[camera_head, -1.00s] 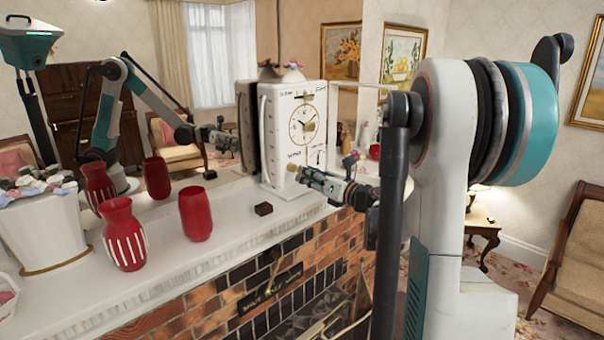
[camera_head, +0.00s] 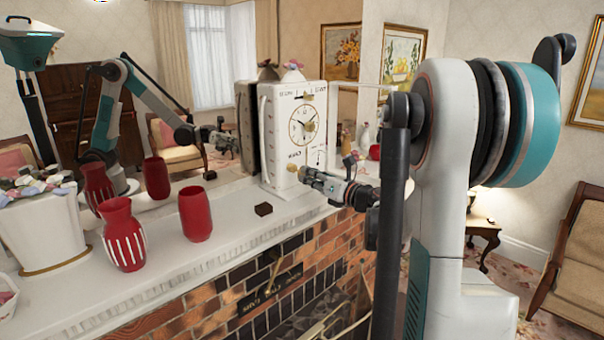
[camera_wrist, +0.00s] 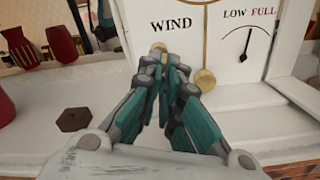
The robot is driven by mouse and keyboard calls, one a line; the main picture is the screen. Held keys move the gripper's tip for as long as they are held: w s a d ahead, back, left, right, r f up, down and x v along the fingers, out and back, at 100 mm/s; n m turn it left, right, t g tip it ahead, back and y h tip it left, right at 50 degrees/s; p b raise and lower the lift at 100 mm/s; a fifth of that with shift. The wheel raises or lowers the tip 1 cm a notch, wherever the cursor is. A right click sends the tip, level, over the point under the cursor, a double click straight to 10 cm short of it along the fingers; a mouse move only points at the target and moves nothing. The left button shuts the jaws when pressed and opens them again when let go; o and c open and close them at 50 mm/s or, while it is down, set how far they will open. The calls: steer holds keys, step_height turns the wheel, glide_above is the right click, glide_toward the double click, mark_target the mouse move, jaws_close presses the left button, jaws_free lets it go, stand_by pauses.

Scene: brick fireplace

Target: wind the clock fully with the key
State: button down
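The white clock (camera_head: 296,125) stands upright on the mantel, its dial and dark lettering facing me. In the wrist view its front panel (camera_wrist: 195,50) shows the word WIND and a LOW–FULL gauge (camera_wrist: 247,40). The gauge needle points nearly straight up, leaning slightly towards FULL. The brass key (camera_wrist: 204,80) is at the clock's lower front, with brass showing on both sides of my fingertips. My gripper (camera_head: 303,174) is at the key, its teal fingers (camera_wrist: 168,75) drawn together and apparently shut on its middle. The fingers hide that middle.
Red vases (camera_head: 195,214) and a white flower planter (camera_head: 45,227) stand on the mantel to the left. A small dark brown block (camera_head: 263,209) lies in front of the clock, left of my gripper. A mirror behind reflects my arm. The brick fireplace (camera_head: 215,305) is below.

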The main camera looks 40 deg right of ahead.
steer(key=m, duration=0.3)
steer(key=shift+m+b, duration=0.4)
steer(key=shift+m, duration=0.4)
steer(key=m, duration=0.3)
steer(key=shift+m+b, duration=0.4)
steer(key=shift+m, duration=0.4)
steer(key=m, duration=0.3)
steer(key=shift+r+m+b, duration=0.1)
steer(key=shift+m+b, duration=0.25)
steer(key=shift+m, duration=0.45)
